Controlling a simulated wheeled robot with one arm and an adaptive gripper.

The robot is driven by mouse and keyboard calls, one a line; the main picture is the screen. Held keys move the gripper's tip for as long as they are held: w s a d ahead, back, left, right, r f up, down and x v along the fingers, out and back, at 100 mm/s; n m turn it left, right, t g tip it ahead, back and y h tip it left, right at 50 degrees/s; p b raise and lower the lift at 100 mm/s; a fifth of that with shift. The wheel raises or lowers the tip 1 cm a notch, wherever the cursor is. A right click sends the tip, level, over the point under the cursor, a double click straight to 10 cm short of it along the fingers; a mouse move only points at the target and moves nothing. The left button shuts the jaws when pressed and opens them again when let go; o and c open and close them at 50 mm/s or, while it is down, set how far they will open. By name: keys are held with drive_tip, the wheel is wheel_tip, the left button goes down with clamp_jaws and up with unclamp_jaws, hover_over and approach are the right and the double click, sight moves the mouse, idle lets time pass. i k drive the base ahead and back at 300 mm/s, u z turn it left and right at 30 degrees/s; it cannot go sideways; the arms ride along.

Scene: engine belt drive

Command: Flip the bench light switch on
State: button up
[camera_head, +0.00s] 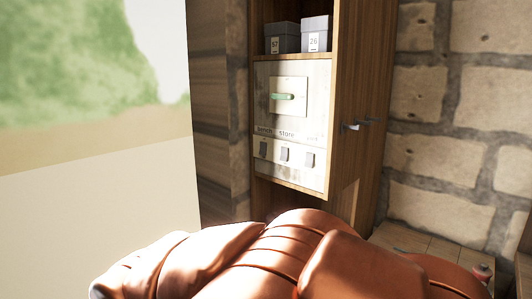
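A pale switch panel (318,100) is set in a tall wooden cabinet in the head view. Three small grey switches sit in a row along its lower part: a left one (263,148), a middle one (284,154) and a right one (309,160). Small lettering above them seems to read "bench" over the left switch and "store" near the middle one. Which way each switch is set is too small to tell. A green handle (282,96) lies level on a square plate above them. My gripper is not in view; my orange arm fills the bottom.
Two grey boxes, marked 57 (282,38) and 26 (315,34), stand on the shelf above the panel. Dark hooks (351,127) stick out from the cabinet's right side (357,60). A stone wall (455,130) is at right, with a wooden surface (425,245) below it.

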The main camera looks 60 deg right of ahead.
sight(263, 150)
drive_tip(key=u, duration=0.05)
drive_tip(key=k, duration=0.2)
drive_tip(key=z, duration=0.9)
drive_tip(key=i, duration=0.35)
drive_tip(key=z, duration=0.5)
drive_tip(key=k, duration=0.65)
drive_tip(key=u, duration=0.75)
drive_tip(key=i, duration=1.05)
drive_tip(key=u, duration=0.1)
